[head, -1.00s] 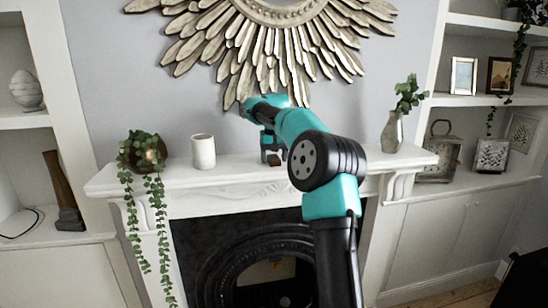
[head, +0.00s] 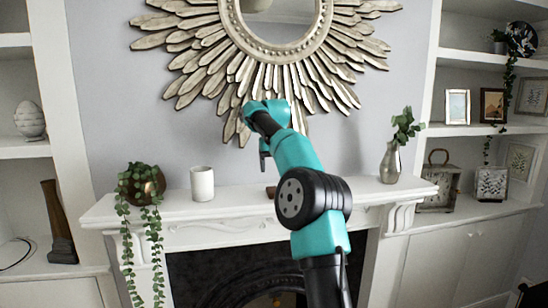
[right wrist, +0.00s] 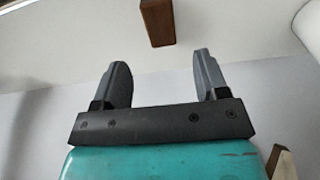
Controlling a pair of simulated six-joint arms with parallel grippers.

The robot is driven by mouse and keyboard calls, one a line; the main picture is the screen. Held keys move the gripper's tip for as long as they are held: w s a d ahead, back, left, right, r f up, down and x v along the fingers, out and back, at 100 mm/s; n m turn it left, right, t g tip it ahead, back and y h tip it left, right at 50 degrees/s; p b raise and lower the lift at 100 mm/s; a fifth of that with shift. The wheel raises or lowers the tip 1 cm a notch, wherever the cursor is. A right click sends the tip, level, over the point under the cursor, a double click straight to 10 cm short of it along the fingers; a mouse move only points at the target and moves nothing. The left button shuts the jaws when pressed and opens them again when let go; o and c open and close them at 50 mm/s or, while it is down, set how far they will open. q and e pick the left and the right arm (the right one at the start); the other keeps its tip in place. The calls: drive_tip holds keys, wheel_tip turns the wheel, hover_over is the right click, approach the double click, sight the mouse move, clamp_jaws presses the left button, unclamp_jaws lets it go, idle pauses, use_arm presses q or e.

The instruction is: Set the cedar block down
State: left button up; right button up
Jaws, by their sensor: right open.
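The cedar block (head: 271,191), small and brown, rests on the white mantel shelf (head: 235,206). In the head view my right arm's black joint hides part of it. In the right wrist view the block (right wrist: 157,22) shows at the top, beyond the fingertips and apart from them. My right gripper (head: 264,155) is raised above the shelf, in front of the wall and over the block. Its two fingers (right wrist: 163,62) stand wide apart with nothing between them. My left gripper is not in view.
A white cup (head: 202,184) stands left of the block, and a trailing plant in a round pot (head: 150,186) is farther left. A vase with leaves (head: 390,163) stands at the right. The sunburst mirror (head: 285,45) hangs close above my arm.

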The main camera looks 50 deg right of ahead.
drive_tip(key=shift+s+a+r, duration=0.1)
drive_tip(key=shift+s+r, duration=0.05)
drive_tip(key=shift+r, duration=1.55)
